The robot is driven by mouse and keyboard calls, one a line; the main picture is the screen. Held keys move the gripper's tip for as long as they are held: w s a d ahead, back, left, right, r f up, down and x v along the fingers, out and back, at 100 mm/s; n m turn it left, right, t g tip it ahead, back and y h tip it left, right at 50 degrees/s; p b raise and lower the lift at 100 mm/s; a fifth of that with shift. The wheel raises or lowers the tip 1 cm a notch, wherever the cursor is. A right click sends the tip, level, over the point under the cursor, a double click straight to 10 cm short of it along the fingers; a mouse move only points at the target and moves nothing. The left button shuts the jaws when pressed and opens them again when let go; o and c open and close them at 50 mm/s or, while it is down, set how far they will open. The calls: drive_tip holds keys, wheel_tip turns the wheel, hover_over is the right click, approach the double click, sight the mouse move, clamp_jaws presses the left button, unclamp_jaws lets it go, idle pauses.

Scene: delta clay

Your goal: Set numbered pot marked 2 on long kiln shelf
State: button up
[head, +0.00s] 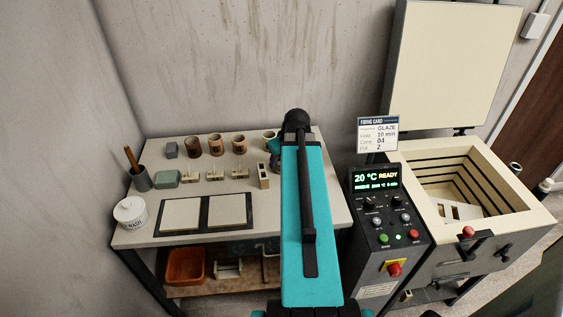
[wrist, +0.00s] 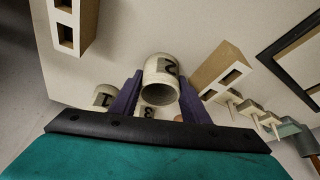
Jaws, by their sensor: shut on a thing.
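The pale pot marked 2 (wrist: 163,69) is between the purple fingers of my gripper (wrist: 160,97) in the wrist view, which is shut on it. Its dark open mouth faces the camera. A pot marked 1 (wrist: 104,91) and a pot marked 3 (wrist: 146,111) show beyond the fingers, partly hidden. In the head view my arm hides most of the gripper and the held pot. A pale pot (head: 267,136) stands left of my arm at the table's back. I cannot tell which thing is the long kiln shelf; a pale slab (head: 462,211) lies inside the open kiln.
The table (head: 150,233) also holds brown cups (head: 216,145), stilts (head: 214,174), a hollow post (head: 263,176), two framed square slabs (head: 181,215) and a white jar (head: 130,211). The kiln (head: 520,218) stands right, lid (head: 450,60) up, beside its control box (head: 385,225).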

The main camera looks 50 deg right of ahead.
drive_tip(key=shift+r+b, duration=0.45)
drive_tip(key=shift+r, duration=1.05)
drive_tip(key=s+b, duration=0.1)
drive_tip(key=s, duration=0.2)
drive_tip(key=shift+a, duration=0.1)
drive_tip(key=shift+b, duration=0.8)
drive_tip(key=shift+s+b, duration=0.1)
drive_tip(key=shift+b, duration=0.25)
drive_tip(key=s+b, duration=0.2)
drive_tip(key=b, duration=0.4)
drive_tip(key=s+b, duration=0.1)
drive_tip(key=b, duration=0.1)
drive_tip(key=s+b, duration=0.2)
drive_tip(key=b, duration=0.1)
drive_tip(key=s+b, duration=0.2)
drive_tip(key=shift+a+r+b, duration=0.2)
drive_tip(key=shift+r+b, duration=0.05)
drive_tip(key=shift+b, duration=0.1)
drive_tip(key=s+b, duration=0.3)
drive_tip(key=s, duration=0.1)
drive_tip(key=shift+a+r+b, duration=0.1)
drive_tip(key=shift+r+b, duration=0.2)
drive_tip(key=shift+b, duration=0.05)
drive_tip(key=shift+s+a+r+b, duration=0.1)
drive_tip(key=shift+s+r+b, duration=0.15)
drive_tip(key=shift+s+b, duration=0.45)
drive_tip(key=shift+s, duration=0.15)
